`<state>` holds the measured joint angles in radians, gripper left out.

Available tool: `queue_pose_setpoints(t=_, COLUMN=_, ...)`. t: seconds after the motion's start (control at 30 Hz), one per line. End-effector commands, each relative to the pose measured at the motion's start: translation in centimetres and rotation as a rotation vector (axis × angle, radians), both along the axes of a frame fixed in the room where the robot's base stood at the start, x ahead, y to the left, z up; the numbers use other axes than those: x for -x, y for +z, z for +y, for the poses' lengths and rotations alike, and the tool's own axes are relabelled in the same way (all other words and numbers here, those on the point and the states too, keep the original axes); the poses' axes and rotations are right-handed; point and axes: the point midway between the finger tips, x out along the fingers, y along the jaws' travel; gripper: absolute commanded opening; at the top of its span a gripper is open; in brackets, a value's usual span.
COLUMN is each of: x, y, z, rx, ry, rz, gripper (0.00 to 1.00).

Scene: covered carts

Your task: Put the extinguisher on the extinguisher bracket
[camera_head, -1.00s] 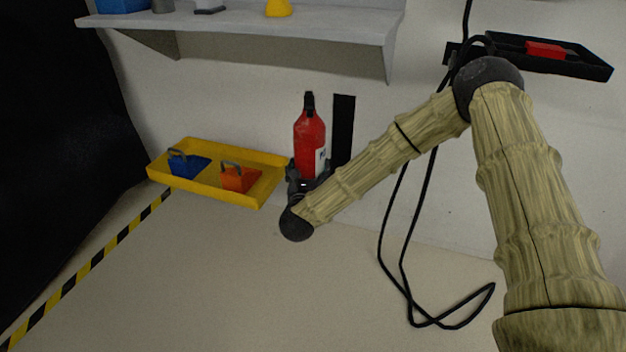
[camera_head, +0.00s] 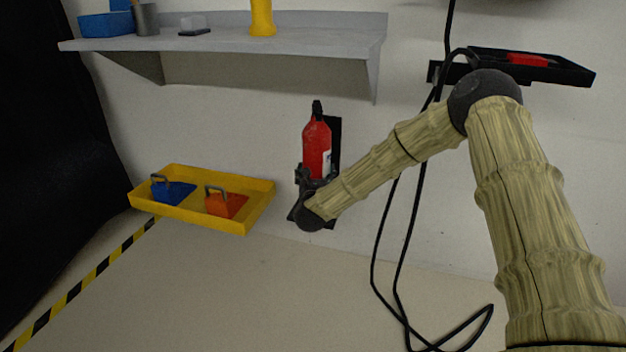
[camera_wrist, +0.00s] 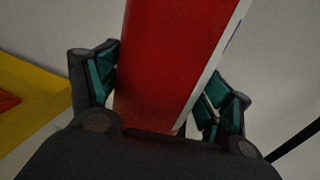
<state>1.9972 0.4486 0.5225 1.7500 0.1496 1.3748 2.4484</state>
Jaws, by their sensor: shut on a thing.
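The red extinguisher (camera_head: 316,148), with a black top and a pale label, stands upright in my gripper (camera_head: 318,183). In the wrist view the teal-padded fingers of my gripper (camera_wrist: 160,95) lie on both sides of the red body of the extinguisher (camera_wrist: 170,50). The black extinguisher bracket (camera_head: 336,130) is a tall plate on the wall, directly behind the extinguisher in the head view. The extinguisher and my gripper hide much of it, and a dark base part shows below. I cannot tell whether the extinguisher touches the bracket.
A yellow tray (camera_head: 190,216) with a blue and an orange item is left of the extinguisher. A grey shelf (camera_head: 270,45) juts out above. A black tray (camera_head: 570,75) is on the wall at upper right. Black cables (camera_head: 385,230) hang beside my arm.

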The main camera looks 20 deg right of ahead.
Motion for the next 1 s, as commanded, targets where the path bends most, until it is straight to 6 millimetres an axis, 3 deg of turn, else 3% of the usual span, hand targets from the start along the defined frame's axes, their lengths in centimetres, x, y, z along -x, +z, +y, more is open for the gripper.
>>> queue_pose_setpoints(t=0.17, x=-0.2, y=-0.2, z=0.0, rx=0.001, ry=0.0, rz=-0.006, gripper=0.07)
queue_pose_setpoints(t=0.5, x=-0.2, y=-3.0, z=0.0, rx=0.002, ry=-0.001, rz=-0.007, gripper=0.07)
queue_pose_setpoints(t=0.93, x=-0.1, y=-3.3, z=0.0, rx=0.0, ry=-0.001, rz=-0.006, gripper=0.07)
queue_pose_setpoints(t=0.97, x=0.0, y=-3.6, z=0.0, rx=0.0, ry=0.0, rz=-0.001, gripper=0.83)
queue_pose_setpoints(t=1.0, x=0.0, y=-3.6, z=0.0, rx=0.0, ry=0.0, rz=-0.001, gripper=0.9)
